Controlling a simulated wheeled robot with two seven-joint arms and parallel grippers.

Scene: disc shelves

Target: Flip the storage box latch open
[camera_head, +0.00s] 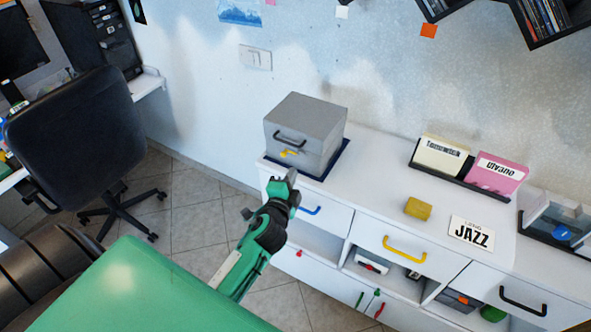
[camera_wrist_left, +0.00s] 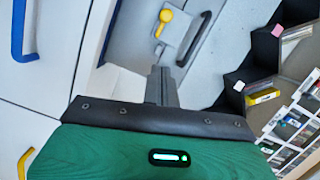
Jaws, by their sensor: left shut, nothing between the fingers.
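The grey storage box (camera_head: 325,118) sits on the white cabinet's left end, with a dark handle (camera_head: 290,140) and a small yellow latch (camera_head: 290,153) on its front. In the left wrist view the box front (camera_wrist_left: 135,30) is near, with the yellow latch (camera_wrist_left: 165,16) ahead of the fingers and the dark handle (camera_wrist_left: 195,40) to its right. My left gripper (camera_head: 291,175) is shut and empty, in front of and below the latch. Its fingertips also show in the wrist view (camera_wrist_left: 160,70), apart from the latch. My right gripper is not in view.
A dark blue mat (camera_head: 340,158) lies under the box. The cabinet top (camera_head: 375,170) holds a yellow block (camera_head: 418,208), a JAZZ sign (camera_head: 471,234) and a dark tray with cards. Drawer handles stick out below. An office chair (camera_head: 75,135) stands at left.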

